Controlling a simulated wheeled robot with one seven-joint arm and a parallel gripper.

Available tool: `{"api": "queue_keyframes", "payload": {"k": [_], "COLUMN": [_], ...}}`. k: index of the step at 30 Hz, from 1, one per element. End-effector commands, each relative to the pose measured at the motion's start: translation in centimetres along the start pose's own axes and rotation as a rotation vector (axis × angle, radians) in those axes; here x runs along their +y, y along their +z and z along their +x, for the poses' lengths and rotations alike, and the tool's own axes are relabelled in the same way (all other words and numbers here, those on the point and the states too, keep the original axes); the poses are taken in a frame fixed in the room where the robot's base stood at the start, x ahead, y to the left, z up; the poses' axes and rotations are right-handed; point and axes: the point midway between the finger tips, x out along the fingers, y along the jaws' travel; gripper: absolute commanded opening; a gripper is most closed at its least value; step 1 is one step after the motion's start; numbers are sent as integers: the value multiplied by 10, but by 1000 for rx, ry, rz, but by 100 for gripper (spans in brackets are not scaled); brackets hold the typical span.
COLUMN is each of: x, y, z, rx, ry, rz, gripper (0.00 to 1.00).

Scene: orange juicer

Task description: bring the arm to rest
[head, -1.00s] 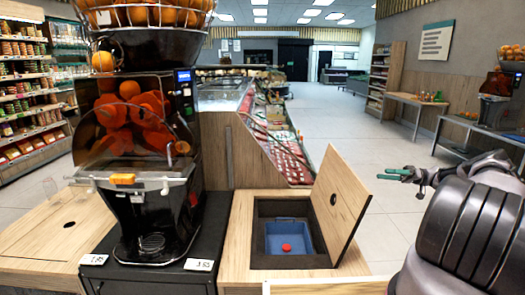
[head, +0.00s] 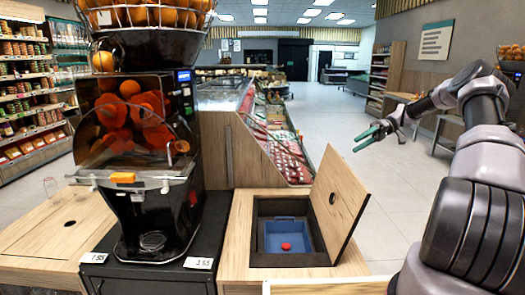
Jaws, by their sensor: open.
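My gripper (head: 366,138) shows in the head view, to the right of the open wooden lid, over the floor of the aisle. Its green-tipped fingers point left, are open, and hold nothing. My arm is bent and comes up from the right edge of the picture. The gripper touches nothing that I can see.
An orange juicer (head: 140,150) stands on the counter at left. Right of it, a wooden cabinet holds a blue bin (head: 286,237) with a red round thing (head: 286,246) in it; its lid (head: 340,205) stands open. The aisle floor (head: 390,200) is clear.

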Motion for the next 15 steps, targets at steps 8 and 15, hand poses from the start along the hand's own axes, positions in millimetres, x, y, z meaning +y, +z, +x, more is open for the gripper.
{"api": "queue_keyframes", "payload": {"k": [8, 15], "x": [-96, -175], "y": [-28, -24], "z": [42, 66], "rx": [-213, -253], "ry": [290, 571], "rz": [175, 310], "gripper": [67, 67]}}
